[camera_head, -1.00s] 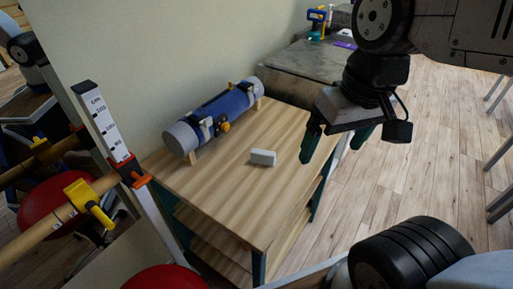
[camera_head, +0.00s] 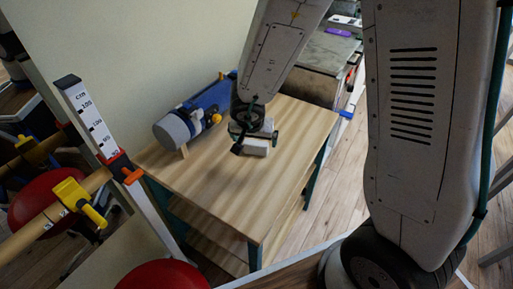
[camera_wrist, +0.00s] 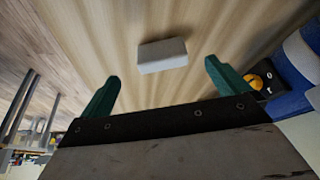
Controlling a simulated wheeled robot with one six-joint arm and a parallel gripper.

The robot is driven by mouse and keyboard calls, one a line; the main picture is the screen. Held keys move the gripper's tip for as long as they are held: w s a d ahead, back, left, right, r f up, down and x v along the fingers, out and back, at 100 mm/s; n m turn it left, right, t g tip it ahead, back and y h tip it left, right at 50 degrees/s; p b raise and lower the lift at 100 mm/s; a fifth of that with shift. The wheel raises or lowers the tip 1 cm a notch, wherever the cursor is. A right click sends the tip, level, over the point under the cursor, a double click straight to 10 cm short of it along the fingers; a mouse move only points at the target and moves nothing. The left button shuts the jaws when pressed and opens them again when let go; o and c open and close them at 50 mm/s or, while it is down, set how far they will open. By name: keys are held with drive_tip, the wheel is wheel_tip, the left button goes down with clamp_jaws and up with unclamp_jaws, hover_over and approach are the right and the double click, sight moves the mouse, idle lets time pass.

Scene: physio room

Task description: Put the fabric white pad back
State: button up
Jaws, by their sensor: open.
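The white pad, a small pale block, lies on the wooden table top (camera_head: 215,190). In the head view the pad (camera_head: 256,149) shows just below my wrist, partly covered by it. In the wrist view the pad (camera_wrist: 162,57) lies beyond the gap between my two green fingers, not between them. My gripper (camera_wrist: 162,73) is open and empty, above the table and pointing towards the pad. In the head view its fingers are hidden behind the wrist.
A blue roll (camera_head: 188,118) with grey ends rests on wooden supports at the table's back left, close to my wrist. A dark-topped unit (camera_head: 322,52) stands behind. A measuring post (camera_head: 95,120) and yellow clamp (camera_head: 75,197) are at left. The front table top is clear.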

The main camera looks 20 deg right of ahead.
sight(256, 144)
drive_tip(key=x, duration=0.2)
drive_tip(key=shift+s+d+f, duration=0.1)
drive_tip(key=shift+d+f, duration=0.1)
drive_tip(key=shift+f, duration=0.2)
drive_tip(key=w+f, duration=0.2)
drive_tip(key=f, duration=0.1)
drive_tip(key=shift+w+d+f, duration=0.1)
drive_tip(key=shift+w+d, duration=0.05)
drive_tip(key=shift+d, duration=0.25)
drive_tip(key=shift+w+d+f, duration=0.15)
drive_tip(key=shift+w+f, duration=0.1)
drive_tip(key=shift+f, duration=0.4)
drive_tip(key=c, duration=1.1)
drive_tip(key=shift+r, duration=0.15)
